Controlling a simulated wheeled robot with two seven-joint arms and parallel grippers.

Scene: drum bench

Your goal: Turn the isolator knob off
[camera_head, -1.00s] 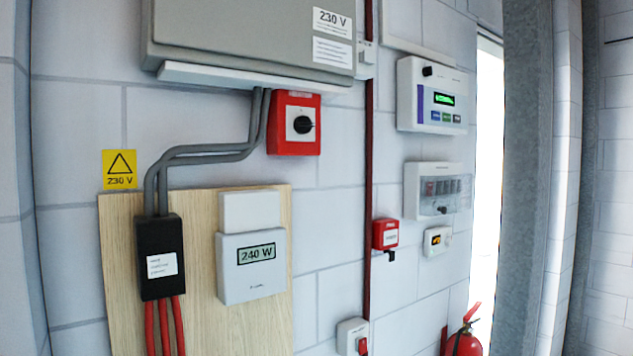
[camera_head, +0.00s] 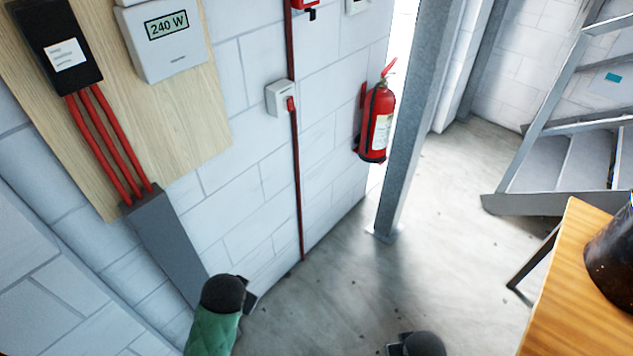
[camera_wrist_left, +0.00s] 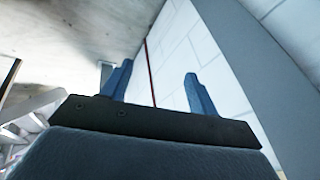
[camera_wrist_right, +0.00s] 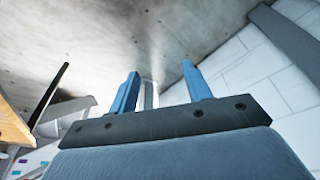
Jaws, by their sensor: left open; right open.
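The isolator knob, a black rotary knob on a red box, is out of view in all current frames. My left gripper (camera_wrist_left: 159,78) is open and empty in the left wrist view, with wall and floor beyond its fingers. My left arm (camera_head: 218,310) shows low in the head view, in front of the wall's foot. My right gripper (camera_wrist_right: 160,76) is open and empty in the right wrist view, above the concrete floor. Part of my right arm (camera_head: 417,344) shows at the head view's bottom edge. Neither gripper touches anything.
The wooden board (camera_head: 190,135) carries a 240 W meter (camera_head: 166,40) and black box (camera_head: 58,45). A white socket box (camera_head: 279,98), fire extinguisher (camera_head: 376,125) and steel post (camera_head: 412,130) stand right of it. A wooden table (camera_head: 575,300) is at right. Mid-floor is clear.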

